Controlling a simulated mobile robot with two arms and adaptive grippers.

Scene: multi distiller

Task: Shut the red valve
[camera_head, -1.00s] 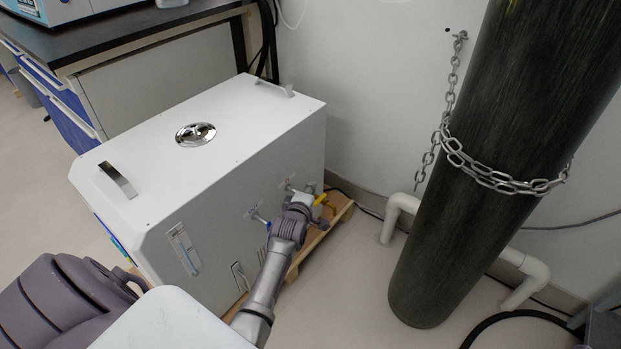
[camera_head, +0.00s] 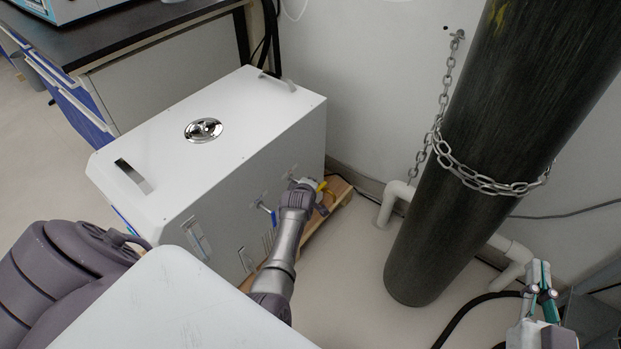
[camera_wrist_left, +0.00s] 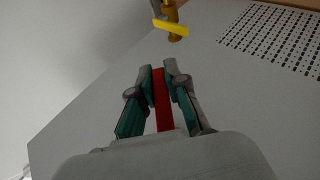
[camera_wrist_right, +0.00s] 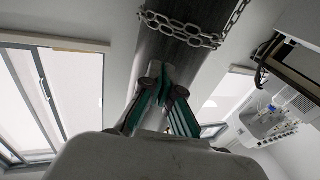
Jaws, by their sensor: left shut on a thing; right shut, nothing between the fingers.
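In the left wrist view the red valve (camera_wrist_left: 162,100) is a flat red handle. My left gripper (camera_wrist_left: 162,78) is shut on it, with a finger on each side. In the head view my left arm reaches the side of the white box (camera_head: 262,165), and its wrist hides the red valve and the fingers. A yellow valve (camera_wrist_left: 172,25) sits just beyond the fingertips; it also shows in the head view (camera_head: 322,186). My right gripper (camera_head: 540,275) is at the lower right, away from the box. It is shut and empty, and also shows in the right wrist view (camera_wrist_right: 160,75).
A blue-handled valve (camera_head: 268,211) is on the same box face, left of my left wrist. A dark gas cylinder (camera_head: 480,150) with a chain (camera_head: 480,180) stands at the right. White pipes (camera_head: 395,195) run behind it. Open floor lies between box and cylinder.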

